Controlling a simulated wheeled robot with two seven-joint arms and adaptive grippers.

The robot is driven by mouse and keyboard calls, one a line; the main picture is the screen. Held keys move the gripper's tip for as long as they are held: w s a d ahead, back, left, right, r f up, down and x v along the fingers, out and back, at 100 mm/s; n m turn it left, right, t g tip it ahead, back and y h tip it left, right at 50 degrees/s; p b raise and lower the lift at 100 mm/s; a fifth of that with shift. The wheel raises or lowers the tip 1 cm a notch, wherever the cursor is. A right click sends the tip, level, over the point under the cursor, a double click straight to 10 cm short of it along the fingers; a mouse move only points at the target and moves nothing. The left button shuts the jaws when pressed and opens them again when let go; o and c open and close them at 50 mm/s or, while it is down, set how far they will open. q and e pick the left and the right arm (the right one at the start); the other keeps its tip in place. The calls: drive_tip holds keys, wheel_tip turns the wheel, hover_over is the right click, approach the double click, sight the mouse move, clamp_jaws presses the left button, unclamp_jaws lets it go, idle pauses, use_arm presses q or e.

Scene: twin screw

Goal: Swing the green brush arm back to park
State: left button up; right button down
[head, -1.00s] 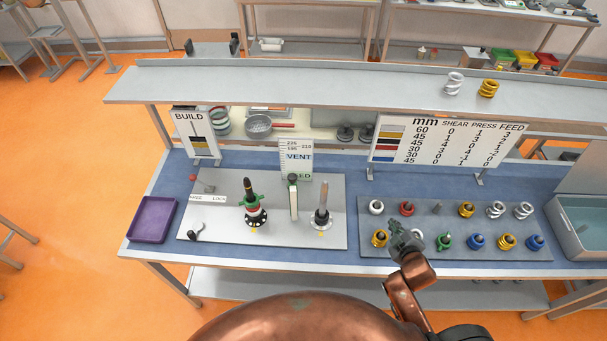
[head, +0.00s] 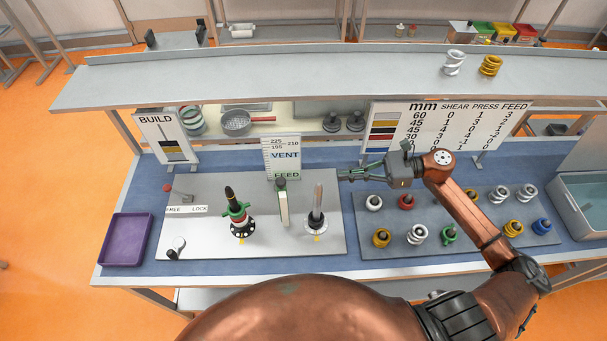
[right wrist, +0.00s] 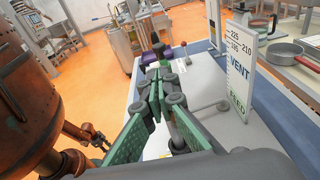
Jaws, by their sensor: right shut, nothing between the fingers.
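On the pale plate (head: 200,250), a narrow upright pale bar with green edges and a dark cap (head: 283,205) stands between two posts. It looks like the green brush arm, but I cannot be sure. The left post (head: 238,210) carries green, white and red rings. My right gripper (head: 345,174) is shut and empty, pointing left above the plate's back right corner, apart from the bar. Its green-padded fingers also show in the right wrist view (right wrist: 165,95). My left gripper is out of view.
The VENT/FEED scale card (head: 283,157) stands behind the bar. A parts board (head: 375,240) with several coloured springs lies to the right. A FREE/LOCK lever (head: 180,192) and purple tray (head: 126,240) are at the left. The grey shelf (head: 270,75) runs across the back.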

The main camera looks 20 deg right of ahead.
drive_tip(key=p, duration=0.5)
approach(280, 185)
drive_tip(key=w+a, duration=0.2)
drive_tip(key=a, duration=0.1)
drive_tip(key=shift+w+a+f+p, duration=0.35)
drive_tip(key=shift+a+f, duration=0.35)
drive_tip(key=shift+a, duration=0.15)
